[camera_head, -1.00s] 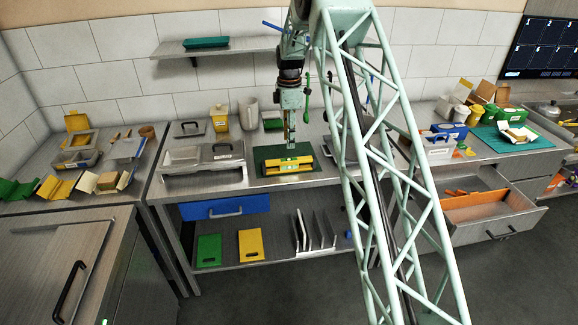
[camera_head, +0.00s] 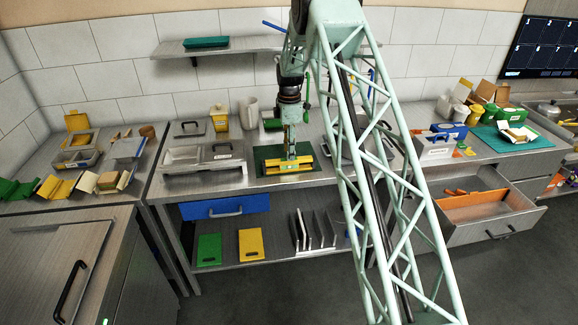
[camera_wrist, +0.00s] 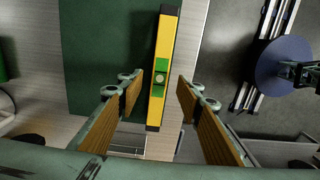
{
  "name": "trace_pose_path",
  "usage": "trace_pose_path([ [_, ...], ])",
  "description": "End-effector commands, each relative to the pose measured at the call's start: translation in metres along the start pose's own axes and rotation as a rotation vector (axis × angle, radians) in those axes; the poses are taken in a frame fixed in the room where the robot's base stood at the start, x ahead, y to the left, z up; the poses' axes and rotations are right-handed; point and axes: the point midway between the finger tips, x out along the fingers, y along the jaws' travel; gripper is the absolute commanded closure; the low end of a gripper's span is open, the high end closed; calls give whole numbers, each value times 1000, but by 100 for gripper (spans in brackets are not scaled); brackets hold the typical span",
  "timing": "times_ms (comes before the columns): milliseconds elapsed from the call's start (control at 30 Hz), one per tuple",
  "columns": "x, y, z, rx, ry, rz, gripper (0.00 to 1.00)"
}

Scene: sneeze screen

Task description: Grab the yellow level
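The yellow level (camera_head: 289,168) lies on a dark green mat (camera_head: 266,156) on the middle counter. In the wrist view the level (camera_wrist: 170,40) is a long yellow bar with black ends and a green vial at its middle, running up and down the picture. My gripper (camera_head: 291,150) is over the mat, by the level. In the wrist view my gripper (camera_wrist: 158,90) is open, with one wood-coloured finger pad on each side of the level and a gap visible to both sides. I cannot tell how far the fingertips are above the mat.
Metal trays (camera_head: 205,156) stand left of the mat. A yellow lidded container (camera_head: 219,118) and a grey cup (camera_head: 249,112) stand behind. In the wrist view a blue round disc (camera_wrist: 284,65) lies right of the level. A drawer (camera_head: 488,205) stands open at the right.

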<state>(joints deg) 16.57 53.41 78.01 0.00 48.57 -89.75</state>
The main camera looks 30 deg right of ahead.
Motion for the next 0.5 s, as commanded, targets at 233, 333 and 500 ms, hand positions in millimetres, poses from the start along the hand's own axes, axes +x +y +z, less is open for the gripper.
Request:
trace_pose_path([
  [233,21,0,0,0,0,-1,67],
  [333,23,0,0,0,0,0,67],
  [500,23,0,0,0,0,0,67],
])
